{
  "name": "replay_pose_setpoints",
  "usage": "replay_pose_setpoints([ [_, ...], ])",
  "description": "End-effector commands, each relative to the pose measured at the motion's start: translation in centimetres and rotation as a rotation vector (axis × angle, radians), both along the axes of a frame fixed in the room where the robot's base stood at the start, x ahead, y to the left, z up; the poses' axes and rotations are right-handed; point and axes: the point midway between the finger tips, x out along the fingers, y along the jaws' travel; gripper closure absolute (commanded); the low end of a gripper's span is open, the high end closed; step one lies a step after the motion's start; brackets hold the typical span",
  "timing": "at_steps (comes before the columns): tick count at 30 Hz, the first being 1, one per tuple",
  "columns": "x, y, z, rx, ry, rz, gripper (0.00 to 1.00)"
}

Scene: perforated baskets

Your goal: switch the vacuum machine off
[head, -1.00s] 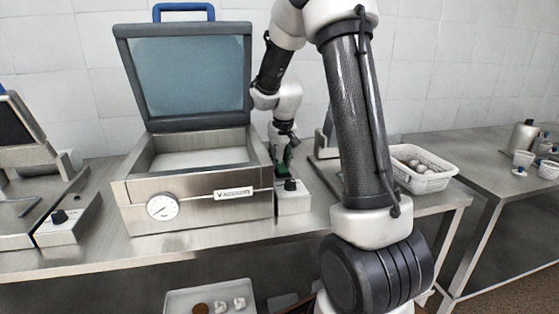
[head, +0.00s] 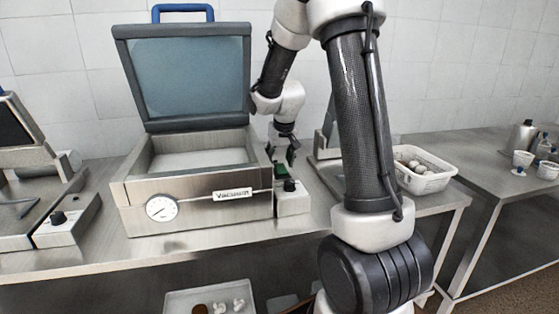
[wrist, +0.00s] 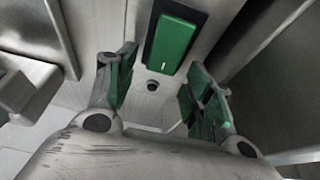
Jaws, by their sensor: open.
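The vacuum machine (head: 195,205) stands on the steel table with its blue-handled lid raised and a round gauge on its front. A control box (head: 293,203) with a black knob (head: 290,186) sits at its right side. In the wrist view a green rectangular switch (wrist: 174,42) lies in a dark frame on a pale panel, with a small dark round part (wrist: 152,86) beside it. My gripper (head: 282,153) is above the control box. In the wrist view its green-padded fingers (wrist: 160,80) are apart, with nothing between them. I cannot tell which way the switch is set.
A similar machine (head: 50,205) stands at the left edge. A white perforated basket (head: 428,180) with pale items is at the right, and another table (head: 515,190) holds a bottle and cups. A tray (head: 210,297) is below the table. The raised lid (head: 190,78) is close to my arm.

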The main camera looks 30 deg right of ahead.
Motion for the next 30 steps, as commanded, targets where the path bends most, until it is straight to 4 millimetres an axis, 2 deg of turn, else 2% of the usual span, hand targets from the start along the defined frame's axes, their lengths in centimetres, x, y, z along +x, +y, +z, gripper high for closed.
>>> replay_pose_setpoints([
  [12, -2.8, 0.8, 7.9, 0.0, -0.005, -0.001, 0.48],
  [15, -3.3, 1.0, 9.4, 0.0, -0.004, -0.001, 0.48],
  [21, -3.9, 1.1, 10.7, 0.0, -0.001, 0.0, 0.48],
  [30, -4.0, 1.1, 10.8, 0.0, 0.0, 0.0, 0.48],
])
